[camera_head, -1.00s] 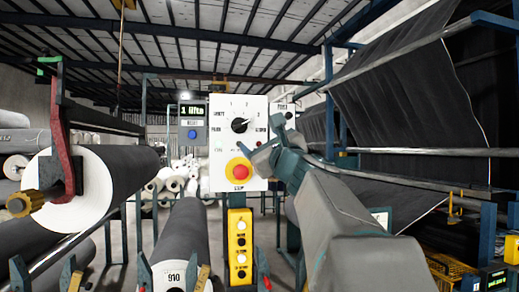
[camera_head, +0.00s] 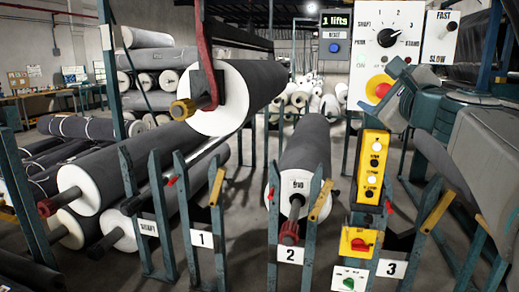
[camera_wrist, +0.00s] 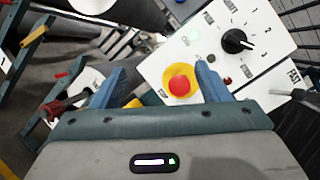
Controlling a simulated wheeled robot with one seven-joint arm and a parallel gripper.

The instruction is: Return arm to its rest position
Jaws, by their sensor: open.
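My gripper shows in the wrist view (camera_wrist: 158,84) with its two blue fingers wide apart and nothing between them. In the head view my arm is at the right edge, and my gripper (camera_head: 394,76) is in front of the lower right part of the white control panel (camera_head: 362,32). The panel carries a black knob (camera_head: 387,38) and a red stop button on a yellow disc (camera_head: 378,88), partly hidden by my gripper. The knob (camera_wrist: 234,41) and red button (camera_wrist: 180,85) also show in the wrist view. I cannot tell how far the fingers are from the panel.
A large grey roll (camera_head: 258,84) hangs at a red arm (camera_head: 206,50) on the left. Another roll (camera_head: 308,150) lies in stand 2. A yellow button box (camera_head: 373,160) is below the panel. Blue stand posts (camera_head: 160,210) line the front. A FAST/SLOW panel (camera_head: 441,38) is behind my arm.

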